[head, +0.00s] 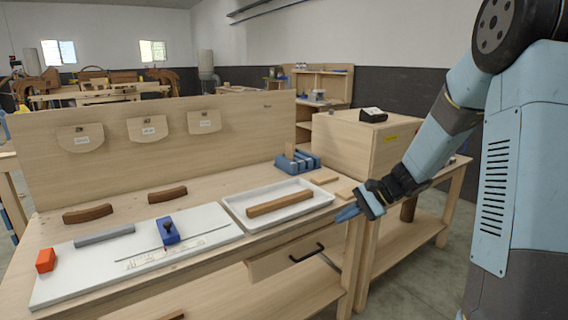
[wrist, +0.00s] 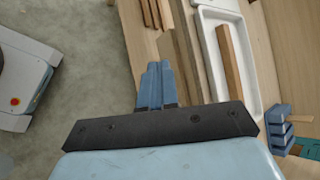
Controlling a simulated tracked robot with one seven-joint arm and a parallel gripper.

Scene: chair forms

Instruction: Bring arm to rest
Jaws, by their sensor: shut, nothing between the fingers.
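My arm comes down from the upper right in the head view, and my gripper (head: 348,213) is at the right front corner of the workbench (head: 205,265). Its blue fingers are shut with nothing between them. In the wrist view the shut fingers (wrist: 156,84) point up the picture, over the floor beside the bench edge. Whether the fingertips touch the bench cannot be told. A white tray (head: 236,211) with a wooden bar (head: 280,203) in it lies left of my gripper. The tray also shows in the wrist view (wrist: 248,70).
A white board (head: 90,262) with a blue block (head: 168,230) lies on the bench at left. A drawer with a dark handle (head: 306,254) stands partly out below the tray. A wooden cabinet (head: 342,145) stands behind my gripper. Open floor (wrist: 80,60) lies left in the wrist view.

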